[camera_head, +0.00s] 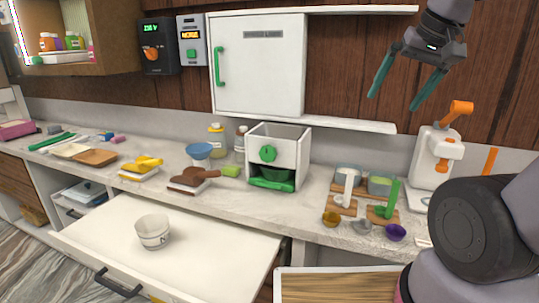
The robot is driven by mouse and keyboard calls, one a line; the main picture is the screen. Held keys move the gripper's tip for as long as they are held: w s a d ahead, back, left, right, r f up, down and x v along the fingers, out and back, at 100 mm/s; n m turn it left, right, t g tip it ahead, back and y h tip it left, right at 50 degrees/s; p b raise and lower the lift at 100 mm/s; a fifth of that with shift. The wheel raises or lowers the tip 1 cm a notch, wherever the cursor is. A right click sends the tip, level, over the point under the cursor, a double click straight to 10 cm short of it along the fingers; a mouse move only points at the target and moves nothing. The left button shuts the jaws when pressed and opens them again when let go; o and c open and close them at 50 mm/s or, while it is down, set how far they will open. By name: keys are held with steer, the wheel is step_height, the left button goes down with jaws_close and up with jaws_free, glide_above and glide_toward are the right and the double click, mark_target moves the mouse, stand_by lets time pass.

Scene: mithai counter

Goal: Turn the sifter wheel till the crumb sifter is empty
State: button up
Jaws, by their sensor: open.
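The crumb sifter (257,147) looks to be the white box with an open top on the counter, below the wall cabinet. A green wheel (268,153) sits on its front face. A green tray or bowl (273,179) shows in the opening under the wheel. I cannot see how much is inside the box. My gripper (397,97) is open and empty, with two green fingers pointing down. It hangs high at the upper right, apart from the sifter.
A white machine with an orange handle (435,155) stands at the right. Containers (380,186) and small bowls lie right of the sifter. A brown scoop (190,178) and a blue bowl (199,151) are to its left. A cup (153,231) stands on the pulled-out drawer (215,249).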

steer(key=w+a+f+n+g+h, duration=0.2)
steer(key=w+f+n+g+h, duration=0.2)
steer(key=w+f+n, duration=0.5)
steer(key=n+t+h, duration=0.4)
steer(key=n+t, duration=1.1)
steer(key=n, duration=1)
glide_toward(267, 154)
steer(key=x, duration=0.9)
steer(key=shift+w+d, duration=0.1)
steer(key=shift+w, duration=0.2)
steer(key=shift+c, duration=0.3)
steer(key=c, duration=1.2)
steer(key=shift+c, duration=0.2)
